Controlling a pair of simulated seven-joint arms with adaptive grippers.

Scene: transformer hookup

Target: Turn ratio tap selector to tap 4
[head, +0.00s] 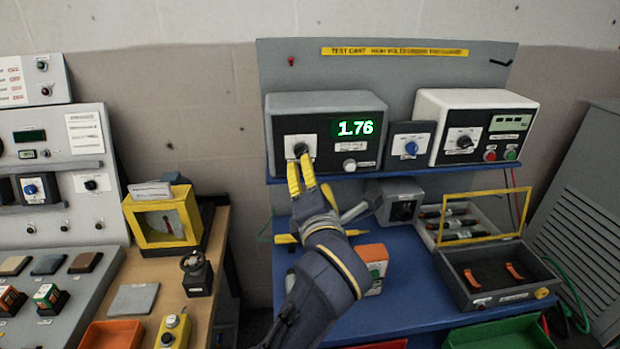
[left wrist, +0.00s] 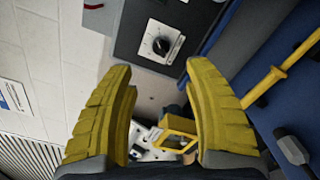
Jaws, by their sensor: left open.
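A dark box with a grey top (head: 285,105) stands on the blue shelf, and its green display (head: 358,128) reads 1.76. A black knob (head: 300,149) sits on a white plate on its front, and appears to be the tap selector; its markings are too small to read. The knob also shows in the left wrist view (left wrist: 161,46), just beyond the fingertips and between them. My left gripper (head: 302,176) has its yellow fingers spread and empty, reaching up to the knob's front; I cannot tell whether they touch it. My right gripper is not in view.
A small box with a blue knob (head: 411,148) and a white-topped unit (head: 475,98) stand to the right on the shelf. Below are a grey box (head: 400,190), an orange-topped block (head: 371,252) and an open case (head: 490,255). A yellow-framed meter (head: 162,222) stands left.

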